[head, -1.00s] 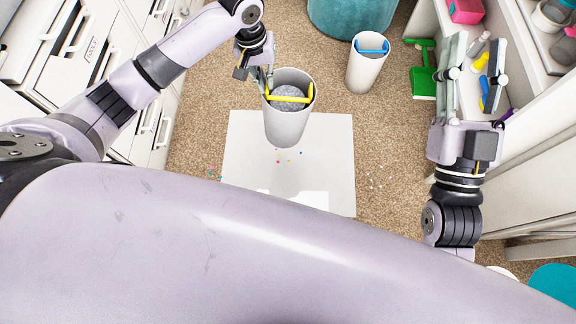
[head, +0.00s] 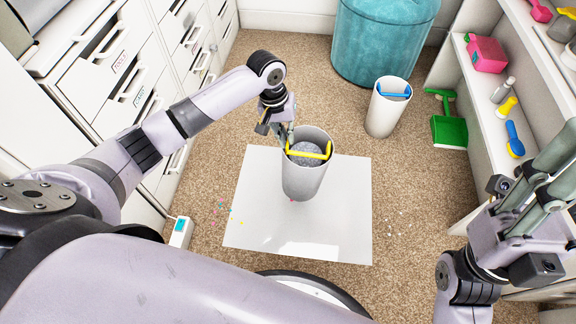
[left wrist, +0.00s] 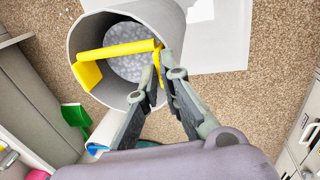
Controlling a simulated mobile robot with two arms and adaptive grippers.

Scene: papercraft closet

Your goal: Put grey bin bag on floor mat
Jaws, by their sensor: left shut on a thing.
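A tall grey bin (head: 305,180) with a yellow handle (head: 309,152) has a grey speckled filling that looks like a bag (head: 303,160). My left gripper (head: 287,140) is shut on the handle's end at the bin's rim; it also shows in the left wrist view (left wrist: 160,72). The bin is upright over the back middle of the pale floor mat (head: 262,210). I cannot tell whether its base touches the mat. My right gripper (head: 556,178) is empty, its fingers apart, at the right, partly cut off by the frame.
A white bin with a blue handle (head: 388,108) stands behind right, by a teal round tub (head: 385,40). A green dustpan (head: 449,130) lies near the right shelves. White drawers (head: 130,65) line the left. Small coloured bits (head: 222,212) lie left of the mat.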

